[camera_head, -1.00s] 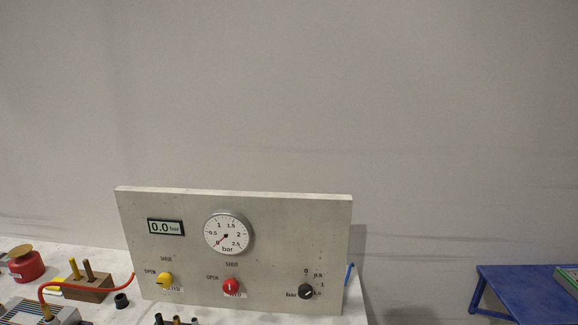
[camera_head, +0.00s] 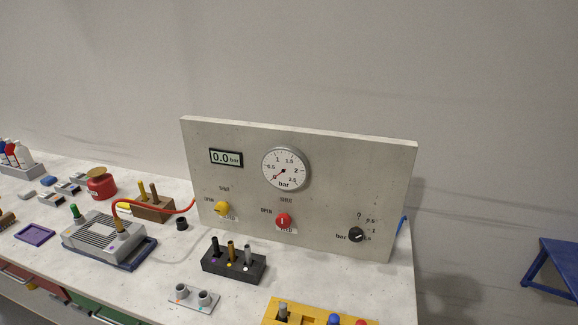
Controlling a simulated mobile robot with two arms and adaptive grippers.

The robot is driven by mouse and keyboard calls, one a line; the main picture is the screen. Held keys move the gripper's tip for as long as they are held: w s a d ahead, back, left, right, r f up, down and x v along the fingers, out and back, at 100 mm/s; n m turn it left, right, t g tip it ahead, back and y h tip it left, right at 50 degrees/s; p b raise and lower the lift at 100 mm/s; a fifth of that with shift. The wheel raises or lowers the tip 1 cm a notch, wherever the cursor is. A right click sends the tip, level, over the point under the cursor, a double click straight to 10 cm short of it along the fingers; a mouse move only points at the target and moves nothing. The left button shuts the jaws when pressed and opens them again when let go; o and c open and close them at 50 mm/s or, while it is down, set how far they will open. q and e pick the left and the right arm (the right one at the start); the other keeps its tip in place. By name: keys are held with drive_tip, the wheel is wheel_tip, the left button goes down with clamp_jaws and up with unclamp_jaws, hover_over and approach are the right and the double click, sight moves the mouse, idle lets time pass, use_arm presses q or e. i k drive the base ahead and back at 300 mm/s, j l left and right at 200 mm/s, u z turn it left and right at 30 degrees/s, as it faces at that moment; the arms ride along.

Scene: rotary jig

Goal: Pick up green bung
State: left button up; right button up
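A small green piece (camera_head: 75,211), which looks like the green bung, stands upright at the left back corner of a grey ribbed block (camera_head: 92,238) on the bench. I cannot tell whether it sits in the block or just behind it. A red hose (camera_head: 160,209) runs from a brass fitting on the block to the panel. Neither of my grippers is in view.
A grey panel (camera_head: 350,180) with a gauge and knobs stands at the back. A black block (camera_head: 233,264) with several pegs, a grey plate with two sockets (camera_head: 194,299), a yellow block (camera_head: 300,312), a purple tray (camera_head: 34,234) and a red canister (camera_head: 101,186) share the bench.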

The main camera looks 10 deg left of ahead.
sight(73, 208)
drive_tip(key=j+u, duration=0.35)
drive_tip(key=i+j+u, duration=0.2)
drive_tip(key=j+u, duration=0.15)
drive_tip(key=i+j+u, duration=0.15)
drive_tip(key=j+u, duration=0.15)
drive_tip(key=i+j+u, duration=0.2)
drive_tip(key=j+u, duration=0.15)
drive_tip(key=j+z, duration=0.4)
drive_tip(key=k+j+z, duration=0.15)
drive_tip(key=z, duration=0.25)
drive_tip(key=k+j+z, duration=0.15)
drive_tip(key=z, duration=0.25)
drive_tip(key=j, duration=0.1)
